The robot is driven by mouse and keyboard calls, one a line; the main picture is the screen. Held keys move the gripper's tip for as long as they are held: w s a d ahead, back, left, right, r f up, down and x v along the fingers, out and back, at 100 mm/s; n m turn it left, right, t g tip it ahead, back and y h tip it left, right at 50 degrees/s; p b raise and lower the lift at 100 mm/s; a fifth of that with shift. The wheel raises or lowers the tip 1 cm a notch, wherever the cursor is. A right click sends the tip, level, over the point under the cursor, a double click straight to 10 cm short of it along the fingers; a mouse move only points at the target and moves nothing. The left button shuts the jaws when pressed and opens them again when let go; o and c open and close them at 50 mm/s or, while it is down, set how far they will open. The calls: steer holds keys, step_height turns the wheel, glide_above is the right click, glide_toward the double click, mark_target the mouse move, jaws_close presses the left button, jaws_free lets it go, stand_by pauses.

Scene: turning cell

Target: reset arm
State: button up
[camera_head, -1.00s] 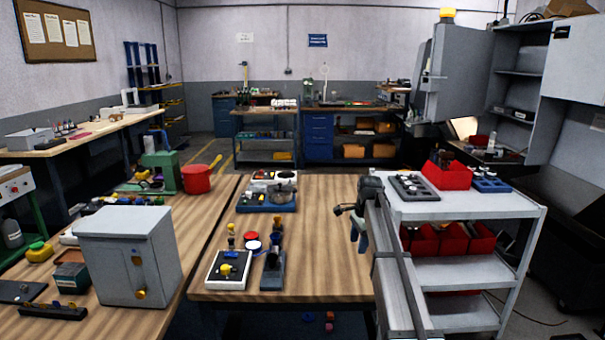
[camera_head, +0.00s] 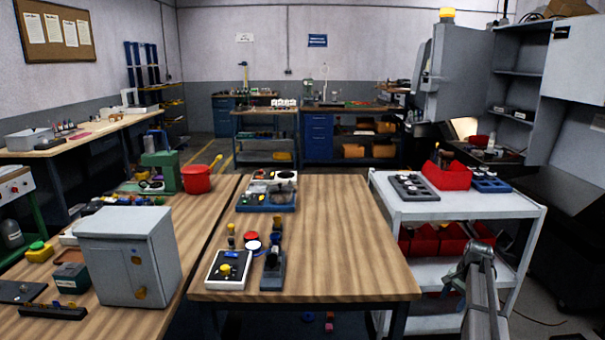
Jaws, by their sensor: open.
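My arm (camera_head: 484,300) reaches up from the bottom edge at the right, in front of the white cart. My gripper (camera_head: 452,287) is at its far end, small and dark against the cart's lower shelf, open, with nothing visible in it. It is apart from the wooden table (camera_head: 345,235), to the right of its right edge. The fingertips are hard to make out.
The white cart (camera_head: 450,212) carries a red bin (camera_head: 446,177), a grey tray (camera_head: 413,187) and a blue tray (camera_head: 490,182). A grey box (camera_head: 128,257) stands on the left bench. The table's right half is clear; devices stand on its left.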

steer(key=s+a+f+n+g, duration=0.2)
steer(key=s+a+f+n, duration=0.1)
steer(key=s+a+f, duration=0.9)
steer(key=s+a+f+n+g, duration=0.2)
steer(key=s+a+f, duration=0.55)
steer(key=f, duration=0.75)
steer(key=s+a+f+n+g, duration=0.1)
steer(key=s+a+f+n, duration=0.1)
steer(key=s, duration=0.8)
steer(key=s+a+f+n+g, duration=0.1)
steer(key=s+a+f, duration=0.4)
steer(key=s, duration=0.6)
steer(key=s+a+f+n+g+h, duration=0.1)
steer(key=s+a+f+n+g, duration=0.1)
steer(key=s, duration=0.9)
steer(key=a+f+n, duration=0.1)
steer(key=a+f, duration=0.1)
steer(key=a, duration=0.1)
steer(key=shift+a+f+n, duration=0.15)
steer(key=shift+f+n, duration=0.1)
steer(key=shift+n, duration=0.05)
